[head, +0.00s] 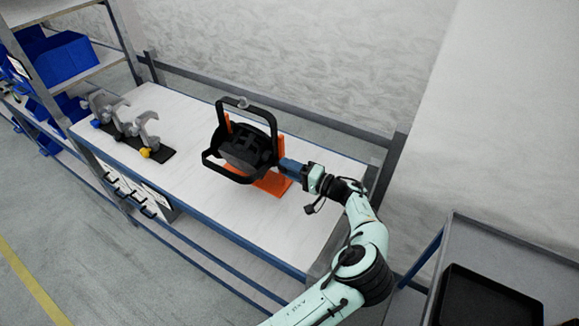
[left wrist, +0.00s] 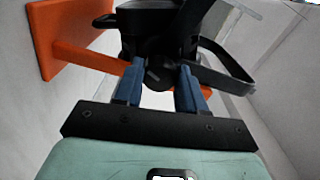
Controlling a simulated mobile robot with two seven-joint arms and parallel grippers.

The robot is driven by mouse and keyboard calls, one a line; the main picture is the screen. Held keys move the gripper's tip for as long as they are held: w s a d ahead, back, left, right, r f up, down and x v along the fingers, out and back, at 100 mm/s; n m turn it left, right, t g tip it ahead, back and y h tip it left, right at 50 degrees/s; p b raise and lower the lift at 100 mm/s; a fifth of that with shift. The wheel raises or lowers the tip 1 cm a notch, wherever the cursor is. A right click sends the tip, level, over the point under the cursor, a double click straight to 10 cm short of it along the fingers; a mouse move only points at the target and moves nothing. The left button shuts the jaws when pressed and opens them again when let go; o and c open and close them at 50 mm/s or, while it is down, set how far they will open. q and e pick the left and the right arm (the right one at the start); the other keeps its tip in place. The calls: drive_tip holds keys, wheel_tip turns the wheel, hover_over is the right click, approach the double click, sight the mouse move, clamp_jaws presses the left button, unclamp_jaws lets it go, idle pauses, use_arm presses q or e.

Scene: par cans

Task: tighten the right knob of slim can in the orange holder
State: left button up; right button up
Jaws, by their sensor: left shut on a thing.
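The slim can (head: 248,150), a black stage light with a black yoke, sits in the orange holder (head: 270,185) on the white workbench. My left gripper (head: 284,164) reaches it from the right at the side of the can. In the left wrist view the orange holder (left wrist: 68,42) is at the upper left and the can's dark body (left wrist: 160,20) at the top. My left gripper (left wrist: 160,78) has its blue fingers on both sides of the dark right knob (left wrist: 158,72) and is shut on it. My right gripper is not in view.
Grey clamps (head: 140,130) stand on a black mat at the bench's left. Blue bins (head: 60,60) fill a shelf beyond them. A black tray (head: 490,298) lies on a grey cart at the lower right. The bench's front left is clear.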

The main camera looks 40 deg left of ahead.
use_arm(q)
drive_tip(key=shift+m+p, duration=0.3)
drive_tip(key=shift+m, duration=0.8)
drive_tip(key=o, duration=1.1)
drive_tip(key=shift+c, duration=0.2)
drive_tip(key=shift+d, duration=0.1)
drive_tip(key=w+d, duration=0.1)
drive_tip(key=d, duration=1.2)
drive_tip(key=shift+w+b, duration=0.2)
drive_tip(key=shift+b, duration=0.1)
drive_tip(key=shift+d, duration=0.1)
